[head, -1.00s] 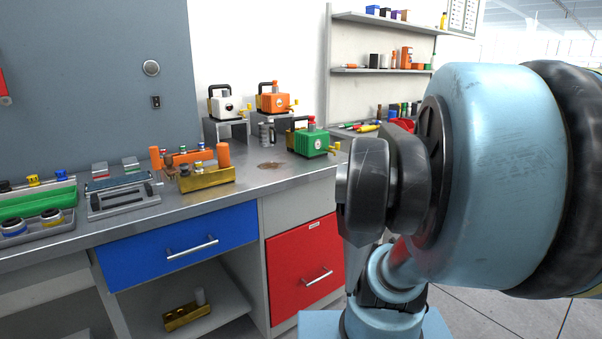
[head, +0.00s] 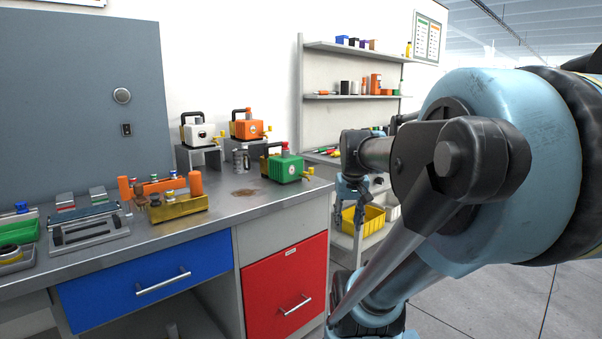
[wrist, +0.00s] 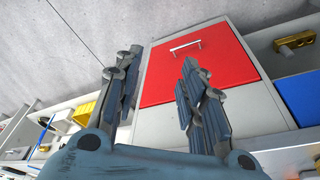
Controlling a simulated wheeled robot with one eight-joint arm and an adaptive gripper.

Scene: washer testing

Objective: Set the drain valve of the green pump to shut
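The green pump (head: 285,167) stands at the right end of the steel counter, with a black handle, a red cap on top and a yellow valve part (head: 308,172) at its right end. This valve part is too small to tell its setting. My gripper (head: 350,205) hangs to the right of the counter end, apart from the pump and lower than it. In the wrist view the two fingers (wrist: 160,85) are spread with nothing between them. The pump is not seen in the wrist view.
A white pump (head: 197,131) and an orange pump (head: 247,126) stand on risers behind. A metal cylinder (head: 241,160) stands left of the green pump. A brass block (head: 180,206) is farther left. A red drawer (head: 285,280) is below; a yellow bin (head: 370,220) is beyond my gripper.

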